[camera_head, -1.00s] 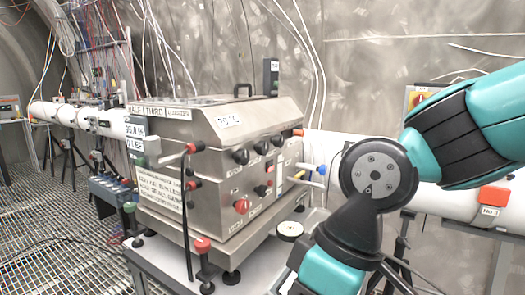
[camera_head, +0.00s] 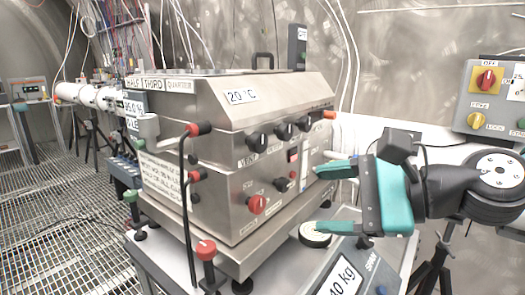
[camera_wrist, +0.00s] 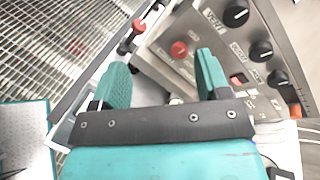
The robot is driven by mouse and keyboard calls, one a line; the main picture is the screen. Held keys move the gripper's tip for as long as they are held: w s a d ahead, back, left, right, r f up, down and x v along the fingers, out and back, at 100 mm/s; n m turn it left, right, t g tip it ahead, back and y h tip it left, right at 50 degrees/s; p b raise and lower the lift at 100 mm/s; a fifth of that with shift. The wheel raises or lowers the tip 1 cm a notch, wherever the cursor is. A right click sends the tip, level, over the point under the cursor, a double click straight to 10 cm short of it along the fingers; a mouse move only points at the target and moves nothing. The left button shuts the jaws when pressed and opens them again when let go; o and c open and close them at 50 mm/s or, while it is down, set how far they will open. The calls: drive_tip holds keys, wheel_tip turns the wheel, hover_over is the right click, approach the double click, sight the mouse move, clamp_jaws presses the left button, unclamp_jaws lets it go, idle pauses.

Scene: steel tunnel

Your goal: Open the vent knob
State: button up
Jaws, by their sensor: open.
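The vent knob (camera_head: 257,140) is the leftmost black knob in the upper row on the steel machine's front (camera_head: 225,190), above a "VENT" label. In the wrist view the vent knob (camera_wrist: 236,14) is near the top edge, beyond and right of my fingers. My gripper (camera_head: 327,198) is open and empty, to the right of the panel and apart from the knob. In the wrist view my gripper (camera_wrist: 163,68) has its two teal fingers spread toward the machine. The knob's pointer is too small to read surely.
More black knobs (camera_head: 284,131) sit right of the vent knob, and a red knob (camera_head: 257,204) is below. A black rod with red ends (camera_head: 184,190) stands at the machine's left. A scale (camera_head: 345,270) is below my gripper. A switch box (camera_head: 490,95) is at right.

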drive_tip(key=w+d+r+m+t+y, duration=0.1)
drive_tip(key=w+d+r+m+t, duration=0.3)
drive_tip(key=m, duration=0.5)
drive_tip(key=p, duration=1.3)
approach(262, 142)
drive_tip(key=shift+m+t, duration=0.3)
drive_tip(key=shift+t, duration=0.1)
drive_tip(key=x, duration=0.9)
drive_tip(key=shift+s+a, duration=0.1)
drive_tip(key=shift+a, duration=0.1)
drive_tip(key=shift+w+a+f+p, duration=0.25)
drive_tip(key=shift+w+a+p, duration=0.1)
drive_tip(key=shift+w+a, duration=0.1)
drive_tip(key=c, duration=0.9)
